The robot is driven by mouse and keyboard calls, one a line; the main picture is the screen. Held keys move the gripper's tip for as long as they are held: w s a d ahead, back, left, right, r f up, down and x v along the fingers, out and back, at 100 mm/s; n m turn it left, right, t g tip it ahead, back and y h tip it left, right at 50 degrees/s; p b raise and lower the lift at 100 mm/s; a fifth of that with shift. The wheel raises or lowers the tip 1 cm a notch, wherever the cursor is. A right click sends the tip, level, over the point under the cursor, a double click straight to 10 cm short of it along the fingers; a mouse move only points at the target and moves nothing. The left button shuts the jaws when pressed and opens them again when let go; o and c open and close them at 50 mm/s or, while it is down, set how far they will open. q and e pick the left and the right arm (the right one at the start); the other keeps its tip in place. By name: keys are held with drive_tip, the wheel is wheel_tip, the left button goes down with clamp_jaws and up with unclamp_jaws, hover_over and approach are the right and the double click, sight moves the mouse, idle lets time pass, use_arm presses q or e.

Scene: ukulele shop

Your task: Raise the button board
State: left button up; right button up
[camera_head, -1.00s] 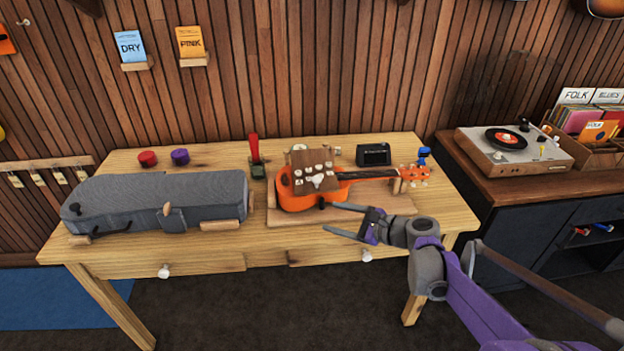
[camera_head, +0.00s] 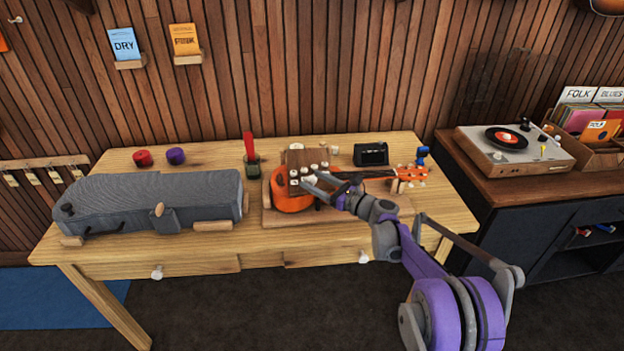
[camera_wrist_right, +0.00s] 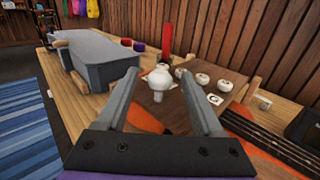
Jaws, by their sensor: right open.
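The button board (camera_head: 303,157) is a small brown wooden panel with several white buttons, standing tilted over the body of an orange ukulele (camera_head: 290,197). In the right wrist view, the board (camera_wrist_right: 228,82) carries white round buttons and a white knob (camera_wrist_right: 159,78) juts from it. My right gripper (camera_head: 310,184) is open at the board's lower front. In the wrist view its two fingers (camera_wrist_right: 160,84) lie on either side of the knob, with gaps showing; whether they touch it I cannot tell. My left gripper is not in view.
A grey case (camera_head: 150,203) lies on the table's left. A red upright item (camera_head: 250,150) in a dark holder stands left of the board, and a small black box (camera_head: 371,154) behind the ukulele neck. A record player (camera_head: 512,145) stands on the right cabinet.

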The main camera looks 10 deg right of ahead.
drive_tip(key=shift+x, duration=0.8)
clamp_jaws()
idle(0.9)
